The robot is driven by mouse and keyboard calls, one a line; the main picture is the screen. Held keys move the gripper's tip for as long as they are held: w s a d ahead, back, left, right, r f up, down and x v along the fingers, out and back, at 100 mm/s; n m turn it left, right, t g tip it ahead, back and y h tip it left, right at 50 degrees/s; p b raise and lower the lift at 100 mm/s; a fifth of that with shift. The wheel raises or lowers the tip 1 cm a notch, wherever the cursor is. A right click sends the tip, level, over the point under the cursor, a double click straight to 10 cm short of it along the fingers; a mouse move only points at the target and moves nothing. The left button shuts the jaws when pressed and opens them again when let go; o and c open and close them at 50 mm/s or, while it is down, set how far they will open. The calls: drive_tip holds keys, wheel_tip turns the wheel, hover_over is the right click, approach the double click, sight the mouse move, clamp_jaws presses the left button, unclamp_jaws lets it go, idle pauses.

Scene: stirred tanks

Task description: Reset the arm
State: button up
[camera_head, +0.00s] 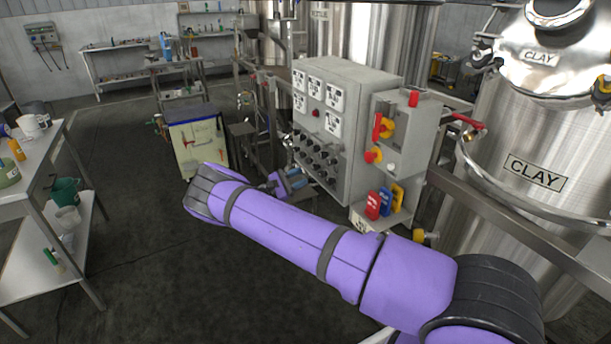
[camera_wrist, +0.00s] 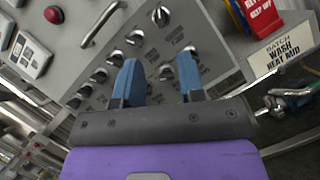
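My purple arm stretches across the head view from the lower right toward the middle left. My gripper (camera_wrist: 158,80) shows in the wrist view with its two blue fingers apart and nothing between them. Behind the fingers is the grey control panel (camera_wrist: 110,50) with several black knobs. In the head view the gripper is mostly hidden beyond the arm's far end, with a bit of blue (camera_head: 297,181) showing near the panel's lower left. The control panel also shows there (camera_head: 352,131). I cannot tell the exact gap between fingertips and panel.
A steel tank labelled CLAY (camera_head: 535,205) and a rail stand at the right. A white-topped table (camera_head: 35,165) stands at the left. The dark floor (camera_head: 130,200) between is clear.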

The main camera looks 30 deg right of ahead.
drive_tip(key=shift+r, duration=0.1)
idle(0.4)
drive_tip(key=s+d+r+m+y, duration=0.1)
drive_tip(key=s+r+m+y, duration=0.1)
drive_tip(key=s+r+y, duration=0.55)
drive_tip(key=s+d+r+m+y, duration=0.1)
drive_tip(key=s+r+m+y, duration=0.25)
drive_tip(key=r, duration=0.65)
drive_tip(key=s+d+r+m+y, duration=0.15)
drive_tip(key=s+r+y, duration=0.25)
drive_tip(key=s+r, duration=0.4)
drive_tip(key=s+a+r+t+y, duration=0.2)
drive_tip(key=s+a+r+t, duration=0.1)
drive_tip(key=s, duration=0.6)
drive_tip(key=s+a+r+m+t+y, duration=0.1)
drive_tip(key=s+a+r+t+y, duration=0.1)
drive_tip(key=s, duration=0.7)
drive_tip(key=s+a+r+m+t+y, duration=0.1)
drive_tip(key=s+a+r+t+y, duration=0.1)
drive_tip(key=s+a+r+t, duration=0.2)
drive_tip(key=s+a+r, duration=0.2)
drive_tip(key=s+r, duration=0.2)
drive_tip(key=s, duration=0.2)
drive_tip(key=shift+a, duration=0.25)
drive_tip(key=shift+d+r, duration=0.1)
drive_tip(key=shift+d, duration=0.05)
